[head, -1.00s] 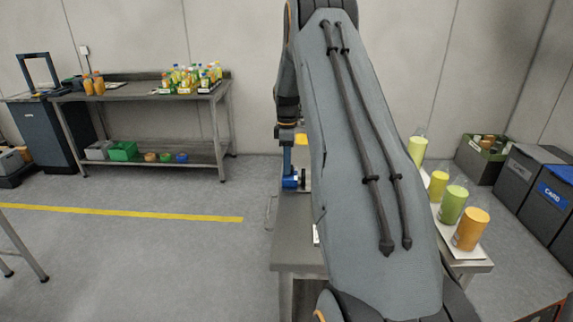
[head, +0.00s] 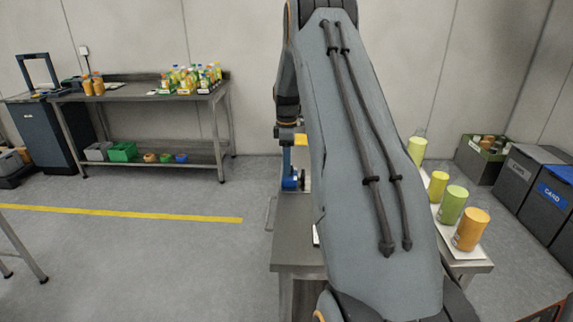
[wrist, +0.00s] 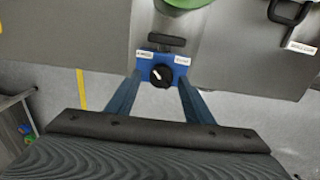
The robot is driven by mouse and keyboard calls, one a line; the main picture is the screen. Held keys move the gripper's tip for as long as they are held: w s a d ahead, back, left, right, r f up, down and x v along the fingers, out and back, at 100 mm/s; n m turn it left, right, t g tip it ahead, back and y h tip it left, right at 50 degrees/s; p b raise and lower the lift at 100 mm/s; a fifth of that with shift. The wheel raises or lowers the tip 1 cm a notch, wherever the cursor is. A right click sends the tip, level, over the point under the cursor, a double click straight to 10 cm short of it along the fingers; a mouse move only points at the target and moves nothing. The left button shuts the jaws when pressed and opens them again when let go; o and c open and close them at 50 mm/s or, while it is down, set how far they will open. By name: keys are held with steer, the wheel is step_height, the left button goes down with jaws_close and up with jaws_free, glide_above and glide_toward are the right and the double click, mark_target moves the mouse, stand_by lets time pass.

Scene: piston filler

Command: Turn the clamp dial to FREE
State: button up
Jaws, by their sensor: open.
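The clamp dial (wrist: 161,75) is a round black knob on a blue block (wrist: 172,62) in the wrist view. A small white mark on the knob seems to point up and left. A white label sits at each upper side of the block; both are too small to read surely. My gripper (wrist: 160,78) is open, with one finger on each side of the dial. I cannot tell whether the fingers touch it.
A black bar handle (wrist: 166,40) lies just beyond the block, and a green round thing (wrist: 187,3) is past it. A black bracket (wrist: 290,12) stands at the upper right. Colored cups, including an orange one (head: 471,229), stand right of my arm in the head view.

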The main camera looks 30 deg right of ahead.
step_height(320, 180, up, 8)
steer(key=shift+f+b, duration=0.15)
steer(key=shift+b, duration=0.9)
steer(key=s+a+f+m, duration=0.1)
steer(key=s+a+m, duration=0.2)
steer(key=s+a, duration=0.5)
steer(key=s+a+f+m, duration=0.1)
steer(key=s+a+m, duration=0.2)
steer(key=a, duration=1)
steer(key=s+a+f+m, duration=0.1)
steer(key=s+a+m, duration=0.1)
steer(key=s+a, duration=0.3)
steer(key=s+a+f+m+t, duration=0.1)
steer(key=s+a, duration=0.5)
steer(key=s, duration=0.7)
steer(key=shift+s+f+m, duration=0.4)
steer(key=shift+f+m, duration=0.4)
steer(key=shift+m, duration=0.1)
